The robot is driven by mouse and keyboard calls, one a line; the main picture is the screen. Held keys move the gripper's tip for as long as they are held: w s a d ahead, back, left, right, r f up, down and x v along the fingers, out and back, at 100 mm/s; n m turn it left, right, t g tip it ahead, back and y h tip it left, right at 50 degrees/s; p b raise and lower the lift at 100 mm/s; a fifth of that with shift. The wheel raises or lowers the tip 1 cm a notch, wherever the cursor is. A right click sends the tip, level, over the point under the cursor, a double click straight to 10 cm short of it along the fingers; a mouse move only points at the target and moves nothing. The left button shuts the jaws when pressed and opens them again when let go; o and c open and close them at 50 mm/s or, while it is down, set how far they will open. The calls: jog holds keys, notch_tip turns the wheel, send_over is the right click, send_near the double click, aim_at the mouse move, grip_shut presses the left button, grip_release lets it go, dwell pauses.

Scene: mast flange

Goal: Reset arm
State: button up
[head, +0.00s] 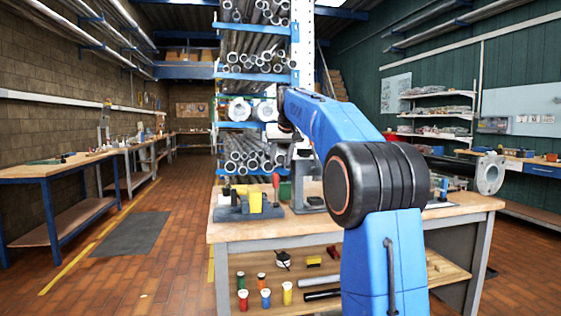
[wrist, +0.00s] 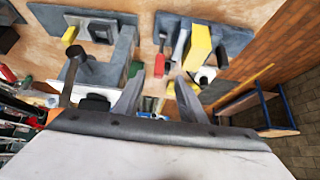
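My blue arm reaches up and forward over the workbench (head: 470,207) in the head view, with its large dark joint in front. My gripper is mostly hidden behind the arm there. In the wrist view my gripper (wrist: 158,104) shows two grey fingers spread apart with a gap between them. Nothing is held between them. It points down over the bench top, apart from the things on it. A yellow block (wrist: 197,46) on a blue-grey base and a red-handled tool (wrist: 159,65) lie beyond the fingertips.
A pipe rack (head: 257,77) rises behind. Side benches (head: 60,170) line the left wall. The brick floor on the left is open.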

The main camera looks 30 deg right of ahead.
jog(key=s+a+f+n, duration=0.1)
jog(key=s+a+f, duration=0.35)
jog(key=s, duration=0.35)
jog(key=s+a+f+g+y, duration=0.1)
jog(key=s+a+f, duration=0.2)
jog(key=s+a, duration=0.45)
jog(key=s+a+f+n, duration=0.1)
jog(key=s+a+f, duration=0.25)
jog(key=s, duration=0.65)
jog(key=s+a+f, duration=0.3)
jog(key=s+f, duration=0.8)
jog(key=s, duration=0.1)
jog(key=s+a+f+n+g+y, duration=0.1)
jog(key=s+a+f, duration=0.2)
jog(key=s+f, duration=0.9)
jog(key=shift+s+a+f, duration=0.15)
jog(key=shift+s+f, duration=0.1)
jog(key=shift+s, duration=0.55)
